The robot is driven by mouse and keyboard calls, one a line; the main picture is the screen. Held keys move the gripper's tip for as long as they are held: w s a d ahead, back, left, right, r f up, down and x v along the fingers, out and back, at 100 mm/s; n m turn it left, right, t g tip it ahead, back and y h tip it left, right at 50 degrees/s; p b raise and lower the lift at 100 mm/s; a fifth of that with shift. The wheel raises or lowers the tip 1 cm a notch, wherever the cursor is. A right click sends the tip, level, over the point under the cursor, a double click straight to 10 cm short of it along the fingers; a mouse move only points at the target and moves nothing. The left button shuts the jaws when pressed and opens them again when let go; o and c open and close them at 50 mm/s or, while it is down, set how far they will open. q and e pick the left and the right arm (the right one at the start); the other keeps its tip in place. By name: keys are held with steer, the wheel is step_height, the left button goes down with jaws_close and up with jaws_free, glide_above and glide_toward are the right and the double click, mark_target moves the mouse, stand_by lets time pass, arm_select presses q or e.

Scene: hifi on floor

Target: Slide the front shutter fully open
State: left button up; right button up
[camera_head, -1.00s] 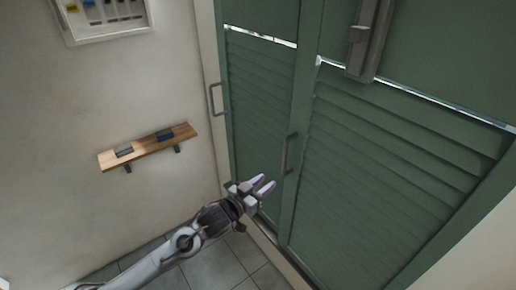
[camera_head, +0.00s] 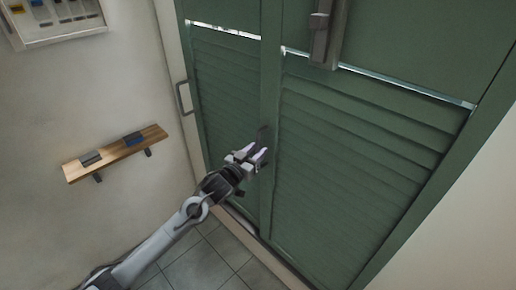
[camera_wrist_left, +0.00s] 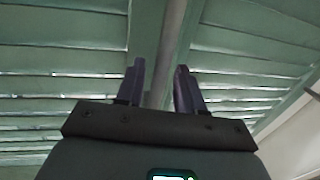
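The green louvred right shutter (camera_head: 355,165) stands beside a narrower green louvred left shutter (camera_head: 225,95). The right shutter appears to lie in front. A grey bar handle (camera_head: 262,137) is on the upright where the two meet. My left gripper (camera_head: 254,154) is at the lower part of this handle, partly hiding it. In the left wrist view, the fingers of my left gripper (camera_wrist_left: 159,85) are apart, with the grey handle bar (camera_wrist_left: 168,50) running between them. Gaps seem to show beside the bar. My right gripper is not in view.
A second grey handle (camera_head: 184,97) is at the left edge of the left shutter. A wooden shelf (camera_head: 115,153) with small dark items and an open panel box (camera_head: 55,20) are on the left wall. Grey floor tiles (camera_head: 195,265) lie below.

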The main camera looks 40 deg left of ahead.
arm_select(q)
steer(key=shift+w, duration=0.7)
jaws_close()
